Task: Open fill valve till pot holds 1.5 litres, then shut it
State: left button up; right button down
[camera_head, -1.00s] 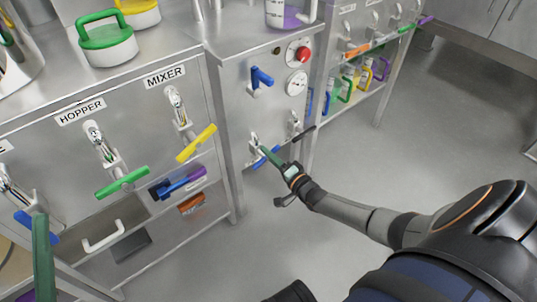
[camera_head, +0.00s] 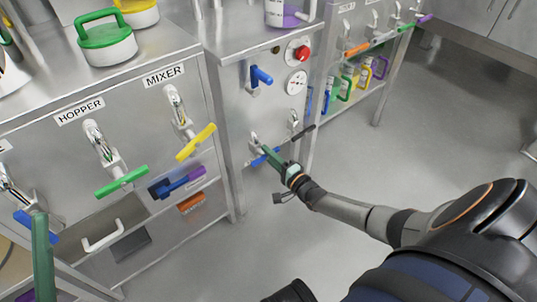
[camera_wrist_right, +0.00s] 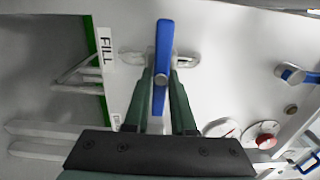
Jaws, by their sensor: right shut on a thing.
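The fill valve's blue lever (camera_wrist_right: 163,62) stands below a silver pipe fitting, with the label FILL (camera_wrist_right: 107,48) to its left in the right wrist view. My right gripper (camera_wrist_right: 163,85) is shut on this lever, one green finger on each side. In the head view the blue lever (camera_head: 258,161) shows partly, on the front of the middle cabinet, with my right gripper (camera_head: 268,153) over it. A green finger of my left gripper (camera_head: 41,245) shows at the lower left; its jaw opening cannot be seen. I cannot make out which vessel is the pot, nor any level.
A dark-handled valve (camera_head: 303,131) sits close right of the gripper. Above are another blue lever (camera_head: 261,75), a dial (camera_head: 296,83) and a red button (camera_head: 303,53). The HOPPER green lever (camera_head: 122,182) and MIXER yellow lever (camera_head: 197,142) are left. Floor at right is clear.

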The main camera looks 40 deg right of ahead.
jog(key=c, duration=0.8)
grip_release()
jog(key=shift+o, duration=0.2)
jog(key=s+d+p, duration=0.1)
jog(key=s+p, duration=0.3)
jog(key=s, duration=0.8)
jog(key=shift+s, duration=0.25)
